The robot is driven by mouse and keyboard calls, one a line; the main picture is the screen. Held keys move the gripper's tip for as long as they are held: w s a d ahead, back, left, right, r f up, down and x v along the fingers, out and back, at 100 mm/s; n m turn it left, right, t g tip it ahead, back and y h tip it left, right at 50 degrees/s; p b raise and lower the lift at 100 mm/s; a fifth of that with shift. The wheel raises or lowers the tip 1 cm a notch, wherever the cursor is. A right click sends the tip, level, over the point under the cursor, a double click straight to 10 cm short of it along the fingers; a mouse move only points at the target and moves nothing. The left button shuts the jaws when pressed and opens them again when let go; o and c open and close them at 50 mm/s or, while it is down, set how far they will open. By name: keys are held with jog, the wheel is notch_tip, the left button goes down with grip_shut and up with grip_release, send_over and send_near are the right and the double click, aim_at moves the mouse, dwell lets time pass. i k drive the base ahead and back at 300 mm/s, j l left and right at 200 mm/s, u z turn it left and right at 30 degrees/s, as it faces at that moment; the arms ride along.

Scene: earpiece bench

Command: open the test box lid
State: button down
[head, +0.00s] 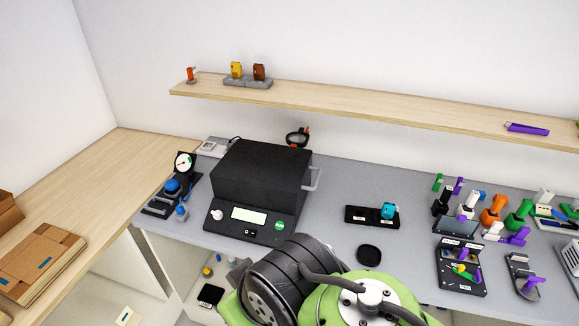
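The test box (237,226) is a black unit on the grey bench, left of centre in the head view. Its front panel has a pale display, a white knob and a green round button. Its dark lid (258,177) appears closed over the top. A light grey handle (315,179) sticks out on the lid's right side. My gripper is outside the view.
A gauge (184,163) with blue-topped fixtures stands left of the box. A black tray (360,215) with a teal piece and a round black disc (369,254) lie to the right. Several coloured tools crowd the far right. A wooden shelf (400,106) overhangs the back.

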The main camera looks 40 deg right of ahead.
aim_at(269, 176)
jog(key=k+l+z, duration=0.1)
jog(key=k+z, duration=0.25)
jog(key=k+l+z, duration=0.1)
jog(key=z, duration=0.25)
jog(key=k+l+z, duration=0.2)
jog(key=z, duration=0.15)
jog(key=i+u, duration=0.2)
jog(key=u, duration=0.15)
jog(key=i+u, duration=0.25)
jog(key=u, duration=0.15)
jog(key=i+l+u, duration=0.1)
jog(key=u, duration=0.25)
jog(key=i, duration=0.1)
